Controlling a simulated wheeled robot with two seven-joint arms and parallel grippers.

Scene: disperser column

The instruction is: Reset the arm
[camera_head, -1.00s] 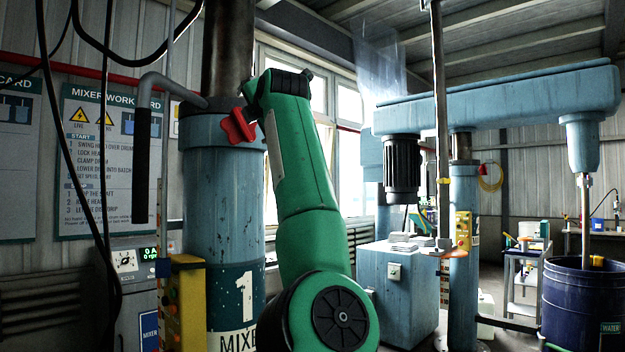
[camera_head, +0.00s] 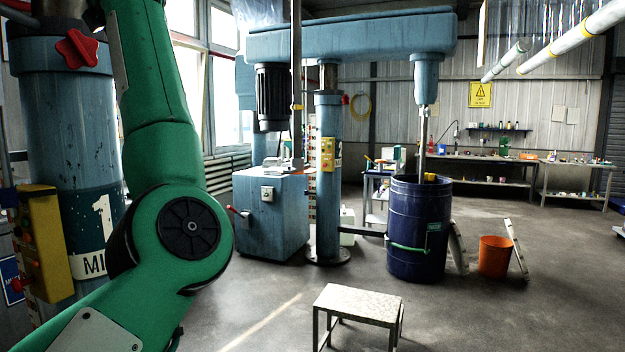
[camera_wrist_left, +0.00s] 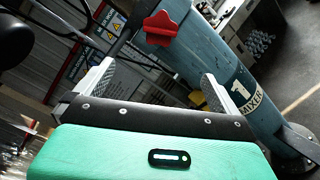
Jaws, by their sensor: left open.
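My left arm (camera_head: 160,130) is green and rises on the left of the head view; its gripper is beyond the top edge there. In the left wrist view my left gripper (camera_wrist_left: 158,72) is open, its two grey fingers wide apart with nothing between them. The blue mixer 1 column (camera_head: 75,130) stands behind the arm, and in the wrist view the column (camera_wrist_left: 215,65) lies beyond the fingers. A red star-shaped knob (camera_head: 83,50) is on the column; in the wrist view the knob (camera_wrist_left: 160,28) appears beyond the gripper, apart from it. My right gripper is not in view.
A yellow control box (camera_head: 45,245) is close to the arm at lower left. A second blue mixer (camera_head: 345,38) stands further back over a dark blue drum (camera_head: 415,235). A stool (camera_head: 360,305) stands in front, an orange bucket (camera_head: 495,257) at right. The floor between is mostly clear.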

